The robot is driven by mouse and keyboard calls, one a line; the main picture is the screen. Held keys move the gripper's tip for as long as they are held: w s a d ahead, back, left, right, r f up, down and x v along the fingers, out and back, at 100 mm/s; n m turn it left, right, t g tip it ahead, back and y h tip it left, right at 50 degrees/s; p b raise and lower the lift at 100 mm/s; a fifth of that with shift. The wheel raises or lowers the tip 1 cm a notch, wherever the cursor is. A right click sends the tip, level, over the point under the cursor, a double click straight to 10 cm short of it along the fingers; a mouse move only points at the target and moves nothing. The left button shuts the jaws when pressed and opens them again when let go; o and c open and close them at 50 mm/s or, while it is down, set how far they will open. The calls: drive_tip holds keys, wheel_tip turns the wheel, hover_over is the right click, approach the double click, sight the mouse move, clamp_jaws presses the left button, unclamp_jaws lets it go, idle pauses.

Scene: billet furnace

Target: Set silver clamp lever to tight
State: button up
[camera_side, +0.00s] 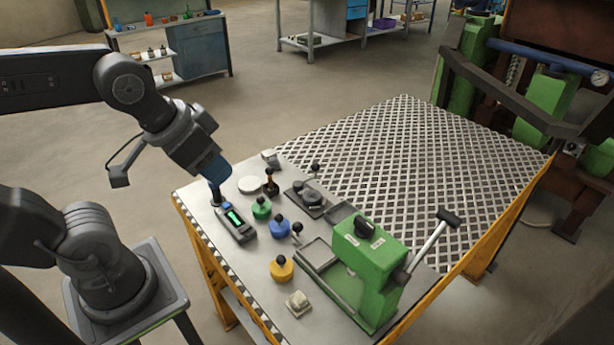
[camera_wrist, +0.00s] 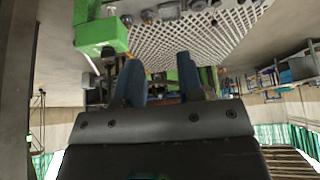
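A silver lever (camera_side: 428,245) with a black grip rises at a slant from the right side of a green machine (camera_side: 370,255) on the table; I take it for the clamp lever. Its tight mark cannot be read. My gripper (camera_side: 215,181) is over the left edge of the table, well apart from the lever, with its blue fingers pointing down. In the wrist view my gripper (camera_wrist: 158,72) shows two blue fingers spread apart with nothing clear between them. The green machine (camera_wrist: 102,32) is at the upper left there; the lever is not clear in that view.
A handheld device with a green display (camera_side: 235,222) lies below my gripper. Green (camera_side: 261,208), blue (camera_side: 280,228) and yellow (camera_side: 281,268) black-topped knobs stand between it and the machine. The perforated metal top (camera_side: 410,150) behind is clear.

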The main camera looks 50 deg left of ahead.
drive_tip(key=shift+w+r, duration=0.1)
drive_tip(key=shift+w, duration=0.2)
drive_tip(key=shift+c, duration=0.7)
drive_tip(key=shift+n+g+y, duration=0.4)
drive_tip(key=shift+y, duration=0.2)
drive_tip(key=w, duration=0.2)
drive_tip(key=w+a, duration=0.1)
drive_tip(key=w, duration=0.1)
drive_tip(key=w+r, duration=0.1)
drive_tip(key=w, duration=0.2)
drive_tip(key=shift+a, duration=0.3)
clamp_jaws()
drive_tip(key=w+a+f+n+g+y, duration=0.1)
drive_tip(key=w+a+f+y, duration=0.15)
drive_tip(key=w, duration=0.95)
drive_tip(key=w+a+f+n+y, duration=0.1)
drive_tip(key=w+a+f+y, duration=0.1)
drive_tip(key=w+f, duration=1.4)
drive_tip(key=shift+f+g, duration=0.3)
drive_tip(key=shift+f, duration=0.15)
drive_tip(key=shift+a, duration=0.1)
